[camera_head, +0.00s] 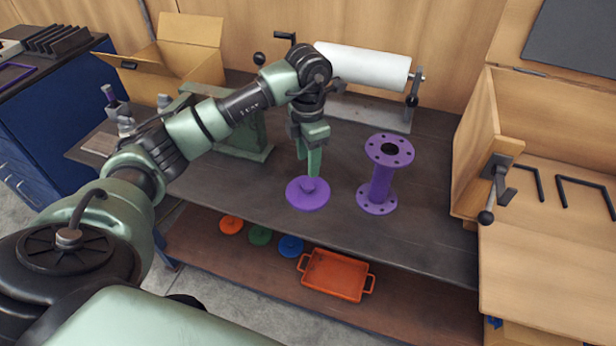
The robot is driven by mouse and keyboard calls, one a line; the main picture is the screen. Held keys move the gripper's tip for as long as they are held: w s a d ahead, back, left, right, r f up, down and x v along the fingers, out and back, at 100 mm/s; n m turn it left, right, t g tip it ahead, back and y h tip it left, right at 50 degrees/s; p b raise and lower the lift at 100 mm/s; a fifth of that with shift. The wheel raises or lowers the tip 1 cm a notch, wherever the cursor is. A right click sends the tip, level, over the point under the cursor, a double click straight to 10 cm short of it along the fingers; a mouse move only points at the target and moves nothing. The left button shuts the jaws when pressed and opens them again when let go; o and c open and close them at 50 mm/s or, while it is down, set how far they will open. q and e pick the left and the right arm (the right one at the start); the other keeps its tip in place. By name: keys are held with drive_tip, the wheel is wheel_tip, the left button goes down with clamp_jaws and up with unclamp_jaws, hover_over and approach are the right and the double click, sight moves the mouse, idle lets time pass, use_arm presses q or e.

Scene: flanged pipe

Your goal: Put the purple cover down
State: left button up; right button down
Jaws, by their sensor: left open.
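The purple cover (308,196) is a round disc with a small knob on top. It lies flat on the dark workbench, left of the pipe. My left gripper (312,174) is open and points down right over the cover, its fingers at the knob. Whether the fingers touch the knob I cannot tell. The purple flanged pipe (381,183) stands upright on the bench, with bolt holes around its open top flange. My right gripper is not in view.
A paper roll (362,67) and an open cardboard box (176,52) stand behind. Orange (231,224), green (260,235) and blue (291,246) covers and an orange tray (335,275) are on the lower shelf. A wooden cabinet (541,150) bounds the right. Bench right of the pipe is clear.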

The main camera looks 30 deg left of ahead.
use_arm(q)
drive_tip(key=shift+r+b, duration=0.3)
drive_tip(key=shift+r, duration=1.65)
